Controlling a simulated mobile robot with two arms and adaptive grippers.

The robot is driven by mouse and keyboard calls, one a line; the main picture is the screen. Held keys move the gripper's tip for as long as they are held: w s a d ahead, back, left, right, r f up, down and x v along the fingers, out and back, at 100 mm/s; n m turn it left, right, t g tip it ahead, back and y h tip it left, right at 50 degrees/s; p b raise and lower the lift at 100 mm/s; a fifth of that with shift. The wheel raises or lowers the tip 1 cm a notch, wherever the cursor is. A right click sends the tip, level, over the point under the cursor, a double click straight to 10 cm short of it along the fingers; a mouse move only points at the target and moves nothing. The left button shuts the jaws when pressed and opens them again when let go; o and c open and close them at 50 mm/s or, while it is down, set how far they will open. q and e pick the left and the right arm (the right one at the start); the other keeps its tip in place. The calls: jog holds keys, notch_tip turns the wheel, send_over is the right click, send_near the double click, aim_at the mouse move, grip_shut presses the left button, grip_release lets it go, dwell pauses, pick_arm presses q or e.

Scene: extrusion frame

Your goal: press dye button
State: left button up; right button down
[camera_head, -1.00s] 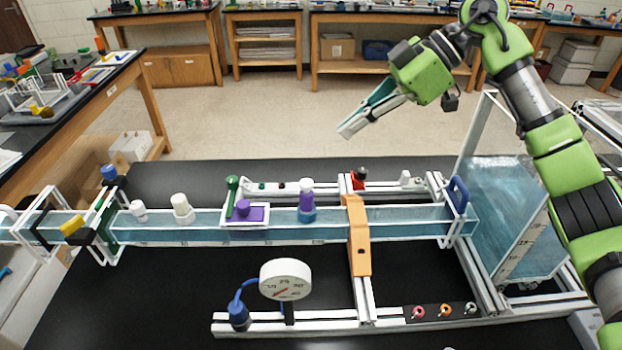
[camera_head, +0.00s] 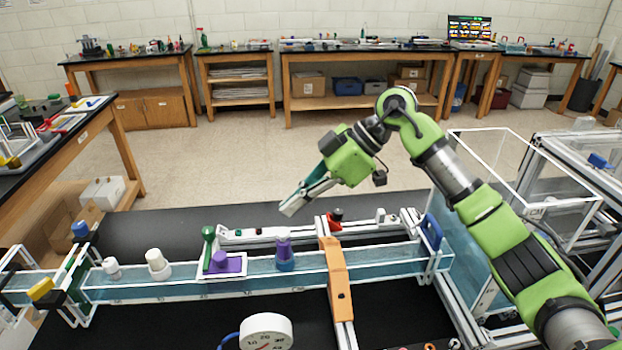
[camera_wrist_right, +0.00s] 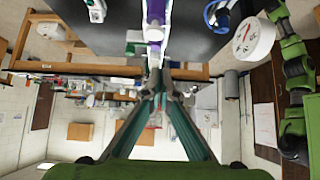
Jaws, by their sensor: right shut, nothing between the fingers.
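A purple button-like block with a raised knob (camera_head: 220,262) sits on a small white plate on the blue water channel (camera_head: 190,289). Which part is the dye button is not labelled. My left gripper is not seen.
A green post (camera_head: 208,245) stands beside the purple block, with white knobs (camera_head: 157,264) farther left. An orange bracket (camera_head: 338,280) crosses the channel to the right. A round gauge (camera_head: 266,332) stands in front. A clear tank is at right.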

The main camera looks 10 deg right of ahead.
aim_at(283, 236)
jog(key=f, duration=0.1)
jog(key=a+f+p, duration=0.1)
jog(key=f, duration=0.1)
jog(key=f+p, duration=0.1)
jog(key=shift+a+f, duration=0.25)
jog(key=shift+f, duration=0.5)
jog(key=shift+f, duration=0.1)
jog(key=shift+f, duration=0.9)
jog(key=shift+s, duration=0.1)
